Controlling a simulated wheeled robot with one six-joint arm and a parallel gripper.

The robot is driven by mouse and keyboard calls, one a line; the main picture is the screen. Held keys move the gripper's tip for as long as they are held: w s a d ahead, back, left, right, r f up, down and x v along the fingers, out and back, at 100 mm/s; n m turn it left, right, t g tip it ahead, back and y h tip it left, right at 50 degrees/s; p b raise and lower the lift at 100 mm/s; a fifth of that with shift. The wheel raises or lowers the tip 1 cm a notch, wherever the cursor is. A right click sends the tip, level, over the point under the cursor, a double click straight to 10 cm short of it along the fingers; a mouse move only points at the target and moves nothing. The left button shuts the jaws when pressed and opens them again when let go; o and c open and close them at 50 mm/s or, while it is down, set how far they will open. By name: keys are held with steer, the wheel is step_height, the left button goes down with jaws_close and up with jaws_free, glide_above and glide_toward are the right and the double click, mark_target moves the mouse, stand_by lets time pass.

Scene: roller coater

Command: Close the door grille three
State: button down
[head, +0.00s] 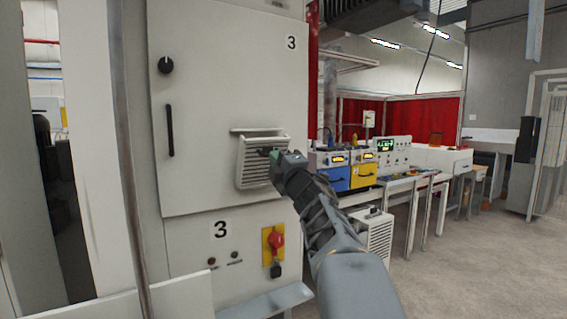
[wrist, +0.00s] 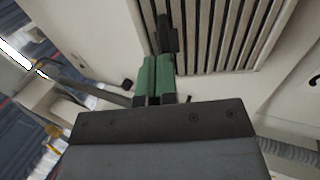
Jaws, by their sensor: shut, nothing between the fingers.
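The door grille three (head: 258,160) is a slatted light-grey vent panel on the cabinet door marked 3. Its top edge stands out from the door below a thin ledge (head: 257,130), so it looks tilted outward. In the wrist view the slats of the grille (wrist: 235,40) fill the upper right. My gripper (head: 272,155) is at the grille's right side, and its green fingers (wrist: 156,70) are together with nothing between them. The fingertips are close to a small dark handle (wrist: 167,35) on the grille; I cannot tell whether they touch it.
The cabinet door (head: 215,60) has a black knob (head: 165,65) and a vertical black handle (head: 170,130). Below are a red switch on a yellow plate (head: 274,243) and a grey ledge (head: 265,302). A bench with blue and yellow units (head: 363,172) stands to the right. Floor is open at lower right.

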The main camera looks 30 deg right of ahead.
mark_target(268, 142)
steer(key=shift+w+d+r+p, duration=0.1)
steer(key=shift+w+r+p, duration=0.3)
steer(key=shift+w+r, duration=0.75)
steer(key=shift+p+x, duration=0.35)
steer(key=shift+x, duration=1.05)
steer(key=shift+w, duration=0.1)
